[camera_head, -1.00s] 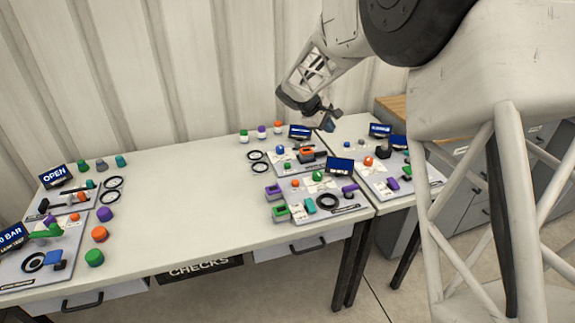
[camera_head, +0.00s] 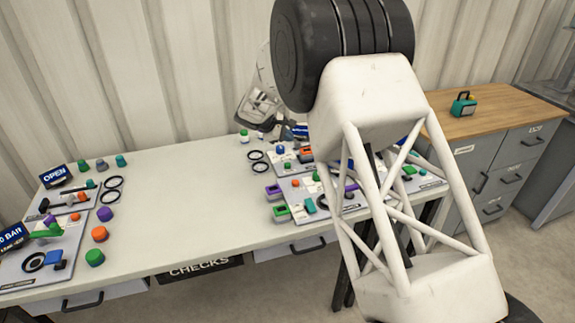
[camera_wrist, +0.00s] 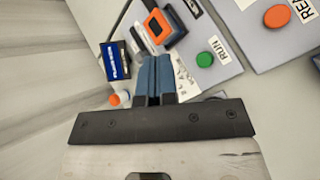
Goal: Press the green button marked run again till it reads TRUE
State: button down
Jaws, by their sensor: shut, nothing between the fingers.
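The green button (camera_wrist: 205,59) beside a label reading RUN sits on a grey panel (camera_wrist: 222,74) in the wrist view. My gripper (camera_wrist: 155,60) is shut and empty, with its blue-grey fingers to the left of the green button and apart from it. A small blue display (camera_wrist: 117,60) stands to the left of the fingers; its text is too small to read. In the head view my arm covers part of the panels, and my fingers are hidden there.
An orange and dark fixture (camera_wrist: 158,25) stands just beyond my fingertips. An orange button (camera_wrist: 275,16) is on the panel to the right. An orange and white knob (camera_wrist: 118,98) is at the left. In the head view, the table's middle (camera_head: 190,190) is clear.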

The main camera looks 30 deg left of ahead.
aim_at(287, 165)
jog(key=shift+f, duration=0.15)
jog(key=shift+f, duration=4.25)
jog(key=shift+f, duration=0.9)
jog(key=shift+r, duration=0.15)
dwell(0.5)
jog(key=shift+r, duration=0.75)
jog(key=shift+r, duration=0.15)
jog(key=shift+r, duration=2.35)
